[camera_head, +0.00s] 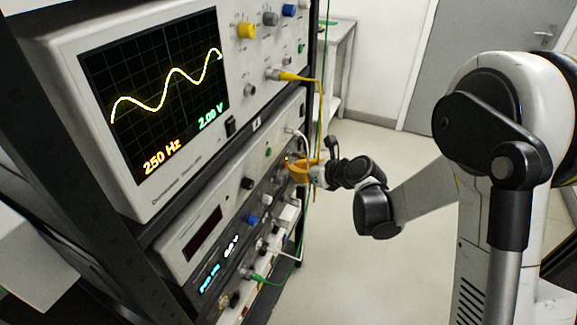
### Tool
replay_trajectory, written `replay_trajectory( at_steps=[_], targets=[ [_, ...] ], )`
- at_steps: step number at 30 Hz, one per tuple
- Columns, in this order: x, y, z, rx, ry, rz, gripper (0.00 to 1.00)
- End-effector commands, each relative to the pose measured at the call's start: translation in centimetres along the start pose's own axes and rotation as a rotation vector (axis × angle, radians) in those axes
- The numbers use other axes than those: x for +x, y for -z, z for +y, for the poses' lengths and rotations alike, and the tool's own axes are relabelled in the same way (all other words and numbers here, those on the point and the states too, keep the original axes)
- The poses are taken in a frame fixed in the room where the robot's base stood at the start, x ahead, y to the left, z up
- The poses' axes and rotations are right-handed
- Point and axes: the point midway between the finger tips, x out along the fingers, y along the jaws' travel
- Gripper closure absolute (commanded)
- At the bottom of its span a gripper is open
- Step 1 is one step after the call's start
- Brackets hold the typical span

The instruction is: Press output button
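The rack holds an upper instrument (65,60) whose screen (155,85) shows a yellow wave, "250 Hz" and "2.00 V". Below it, a second unit has a dark display (202,234), a black knob (247,183) and a small green button (268,152). A lower unit has a lit blue display (210,279) and a blue knob (252,220). No label shows which control is the output button. My gripper (300,170), with orange parts at its tip, is close to the right end of the lower panels. It is small and partly hidden, so its opening and any contact are unclear.
A yellow cable (319,110) hangs from the upper instrument beside my gripper. White and green (268,280) cables cross the lower panels. Behind are a bench (340,50) and a grey door (480,50). The floor between is clear.

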Motion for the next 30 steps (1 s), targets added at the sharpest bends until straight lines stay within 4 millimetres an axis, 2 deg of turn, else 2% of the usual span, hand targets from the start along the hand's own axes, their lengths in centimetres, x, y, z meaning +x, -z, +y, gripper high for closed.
replay_trajectory(
  at_steps=[15, 30],
  targets=[
    [-0.9, 0.5, -0.5, 0.001, 0.001, 0.000, 1.00],
    [-5.0, 2.8, -2.8, 0.001, 0.002, 0.000, 1.00]
  ],
)
